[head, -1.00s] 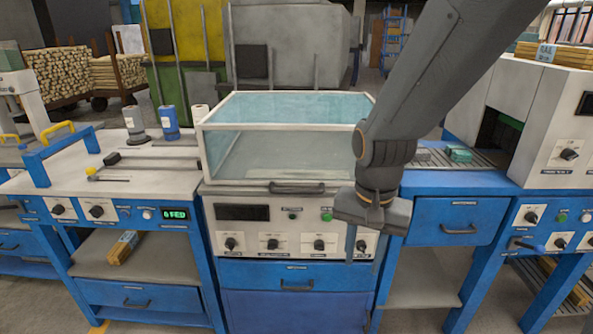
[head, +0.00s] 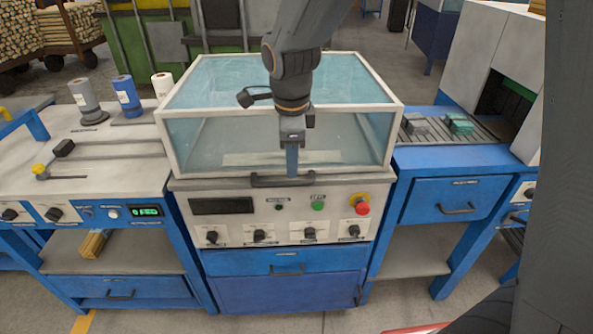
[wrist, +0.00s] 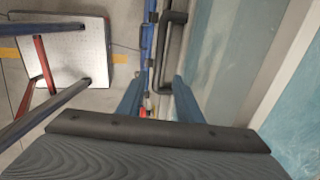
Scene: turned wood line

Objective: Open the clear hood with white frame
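The clear hood with white frame (head: 180,139) is closed on top of the middle machine, with bluish clear panels. Its dark bar handle (head: 262,181) runs along the lower front edge and also shows in the wrist view (wrist: 162,50). My gripper (head: 292,172) points down in front of the hood, at the handle. In the wrist view my gripper (wrist: 157,82) has its two blue fingers apart, with the near end of the handle appearing between the tips. I cannot tell whether they touch it. The gripper hides part of the handle in the head view.
Below the hood is a panel with knobs (head: 259,236), a green button (head: 318,206) and a red stop button (head: 361,208). A white bench with rolls (head: 126,97) stands left, a roller conveyor (head: 480,143) right. A stool-like seat (wrist: 60,48) shows in the wrist view.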

